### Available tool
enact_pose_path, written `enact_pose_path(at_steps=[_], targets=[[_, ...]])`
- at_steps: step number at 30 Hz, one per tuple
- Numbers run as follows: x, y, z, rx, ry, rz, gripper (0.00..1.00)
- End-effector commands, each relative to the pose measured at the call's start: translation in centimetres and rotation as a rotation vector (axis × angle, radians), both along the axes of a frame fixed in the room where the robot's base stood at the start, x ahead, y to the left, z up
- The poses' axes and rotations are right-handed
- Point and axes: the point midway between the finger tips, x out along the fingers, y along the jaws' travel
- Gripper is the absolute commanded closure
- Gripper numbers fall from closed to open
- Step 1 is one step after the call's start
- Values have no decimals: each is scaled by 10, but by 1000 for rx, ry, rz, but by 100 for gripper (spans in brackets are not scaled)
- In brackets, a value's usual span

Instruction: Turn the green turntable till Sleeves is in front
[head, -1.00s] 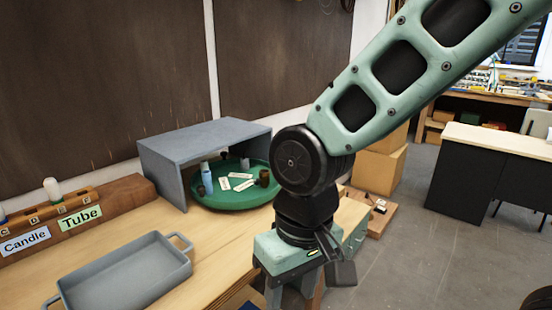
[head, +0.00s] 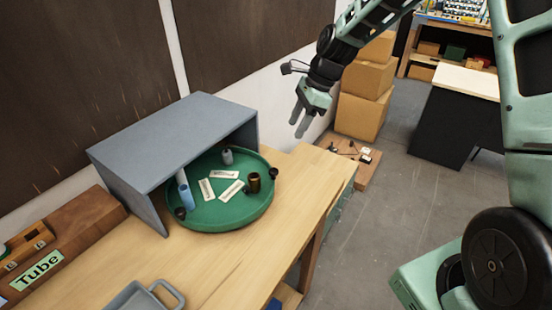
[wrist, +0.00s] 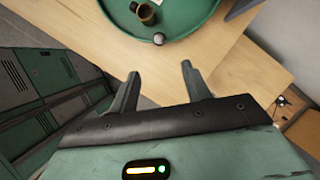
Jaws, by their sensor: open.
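The green turntable (head: 225,214) is a round, rimmed tray on the wooden bench, its back part under a grey hood. On it lie several white labels (head: 228,189), too small to read, so I cannot tell which is Sleeves. My gripper (head: 300,124) is open and empty, raised beyond the bench's far right end, apart from the turntable. In the wrist view, my gripper (wrist: 160,82) points toward the turntable's edge (wrist: 180,45).
The grey hood (head: 170,140) covers the turntable's back and left. A grey tray (head: 145,297) and a wooden rack with a Tube label (head: 37,270) are at the lower left. Cardboard boxes (head: 365,85) stand on the floor behind. The bench right of the turntable is clear.

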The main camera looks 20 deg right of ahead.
Motion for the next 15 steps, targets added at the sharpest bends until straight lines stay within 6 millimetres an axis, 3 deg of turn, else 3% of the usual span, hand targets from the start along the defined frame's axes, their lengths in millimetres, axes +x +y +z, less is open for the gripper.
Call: enact_pose_path(at_steps=[15], targets=[[4,41,-94,2,5,5,52]])
